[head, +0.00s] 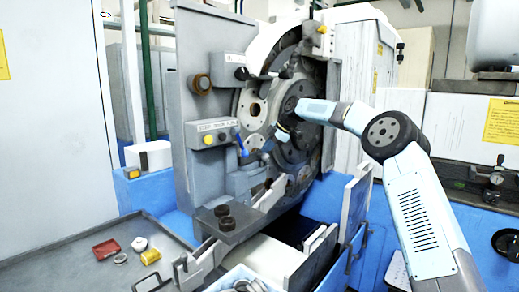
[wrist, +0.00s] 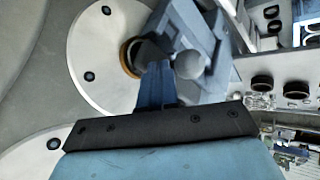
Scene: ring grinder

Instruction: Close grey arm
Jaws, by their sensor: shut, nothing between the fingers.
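The ring grinder's round grey face (head: 292,100) stands upright in the middle of the head view. My gripper (head: 283,133) is in front of this face, partly hidden by my own wrist. In the wrist view my gripper (wrist: 155,85) is shut and empty. Its tips are close to a blue-grey metal arm-like block (wrist: 185,28) with a pale round knob (wrist: 189,66); this may be the grey arm, but I cannot tell for sure. Whether the tips touch it is unclear. A pale disc with dark bolts (wrist: 95,60) lies left of the tips.
A grey tray table (head: 60,265) at lower left holds a red dish (head: 106,249) and a yellow part (head: 150,256). An open bin (head: 270,258) and upright panels stand below the face. A grey panel with knobs (head: 215,135) stands left of it.

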